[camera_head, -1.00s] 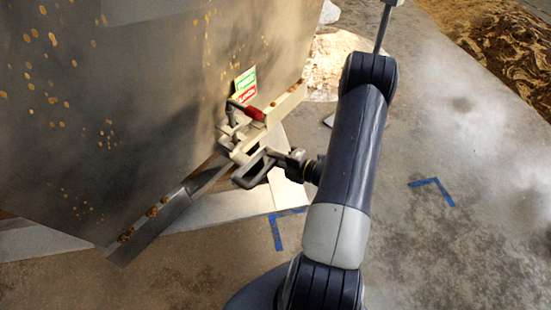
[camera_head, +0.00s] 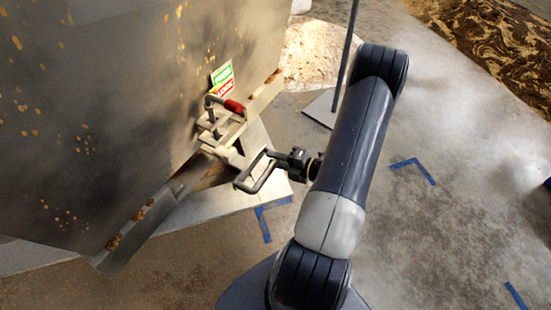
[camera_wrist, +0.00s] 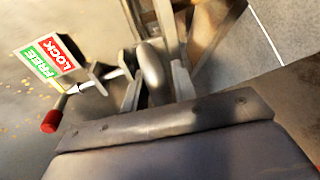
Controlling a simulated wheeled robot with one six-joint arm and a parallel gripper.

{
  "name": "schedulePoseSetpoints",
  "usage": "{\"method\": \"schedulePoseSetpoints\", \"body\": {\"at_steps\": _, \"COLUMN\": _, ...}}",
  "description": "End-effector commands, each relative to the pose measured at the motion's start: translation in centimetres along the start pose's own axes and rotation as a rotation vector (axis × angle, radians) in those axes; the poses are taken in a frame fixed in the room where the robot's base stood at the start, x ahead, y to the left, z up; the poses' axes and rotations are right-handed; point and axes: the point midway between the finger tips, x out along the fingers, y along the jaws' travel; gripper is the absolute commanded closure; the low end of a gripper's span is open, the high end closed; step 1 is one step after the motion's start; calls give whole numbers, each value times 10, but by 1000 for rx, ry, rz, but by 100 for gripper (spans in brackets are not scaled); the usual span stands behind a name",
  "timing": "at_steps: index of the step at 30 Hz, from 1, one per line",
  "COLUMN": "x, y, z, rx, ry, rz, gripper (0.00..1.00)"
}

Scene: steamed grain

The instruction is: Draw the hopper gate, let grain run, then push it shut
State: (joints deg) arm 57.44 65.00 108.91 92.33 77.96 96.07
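The grey hopper (camera_head: 100,110) fills the left of the head view, with a gate and guide rails at its lower edge. My gripper (camera_head: 275,160) is at the gate's D-shaped handle (camera_head: 244,186), which stands out from the hopper. In the wrist view the rounded handle bar (camera_wrist: 153,72) lies between my two fingers (camera_wrist: 156,88), which look shut on it. The lock lever with its red grip (camera_head: 234,106) stands at the gate, below the green FREE and red LOCK label (camera_head: 222,77). The grip (camera_wrist: 51,121) also shows in the wrist view. No running grain is visible; the gate opening is hidden.
A pale heap (camera_head: 315,55) lies on the floor behind the gate. Brown and yellow material (camera_head: 490,45) lies at the top right. Blue corner marks (camera_head: 415,168) are on the grey floor, which looks clear to the right of my arm.

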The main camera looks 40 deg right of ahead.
Motion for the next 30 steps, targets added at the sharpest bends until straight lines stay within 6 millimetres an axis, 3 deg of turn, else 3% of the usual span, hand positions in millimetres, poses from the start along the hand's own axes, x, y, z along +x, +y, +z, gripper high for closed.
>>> {"method": "schedulePoseSetpoints", "body": {"at_steps": 4, "x": 0, "y": 0, "z": 0, "rx": 0, "ry": 1, "rz": 1, "gripper": 61}}
{"method": "schedulePoseSetpoints", "body": {"at_steps": 16, "x": -9, "y": 0, "z": 1, "rx": 0, "ry": -1, "rz": 3, "gripper": 61}}
{"method": "schedulePoseSetpoints", "body": {"at_steps": 30, "x": -84, "y": 0, "z": 1, "rx": -1, "ry": -4, "rz": 2, "gripper": 61}}
